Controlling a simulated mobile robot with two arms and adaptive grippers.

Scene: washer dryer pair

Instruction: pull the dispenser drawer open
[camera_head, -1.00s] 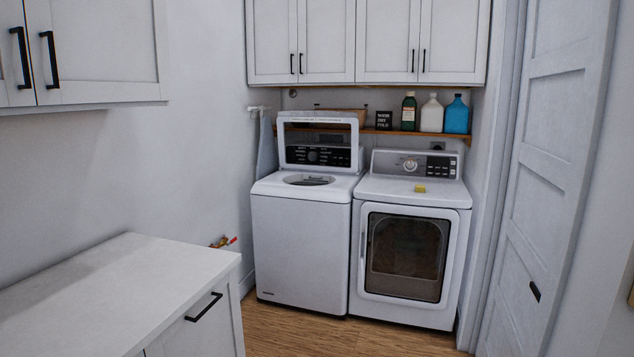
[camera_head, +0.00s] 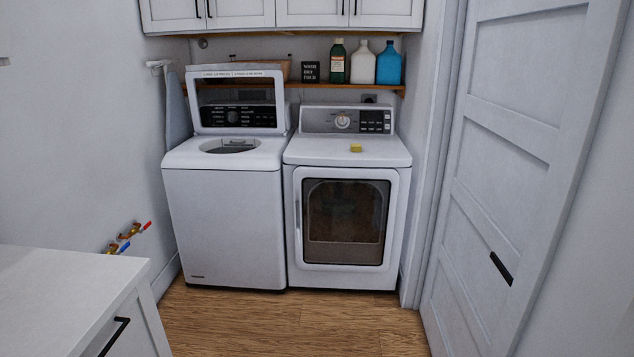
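The top-load washer (camera_head: 225,222) stands on the left with its lid (camera_head: 237,100) raised and its round tub opening (camera_head: 229,146) showing. The front-load dryer (camera_head: 348,158) stands beside it on the right, with its glass door (camera_head: 345,222) shut. I cannot make out a dispenser drawer on either machine from here. The washer's black control panel (camera_head: 238,116) shows through the raised lid. Neither of my grippers is in view.
Bottles (camera_head: 361,64) stand on a wooden shelf (camera_head: 300,86) behind. A white counter (camera_head: 60,290) is at lower left, a panelled door (camera_head: 510,150) at right. Wood floor (camera_head: 290,320) is clear in front.

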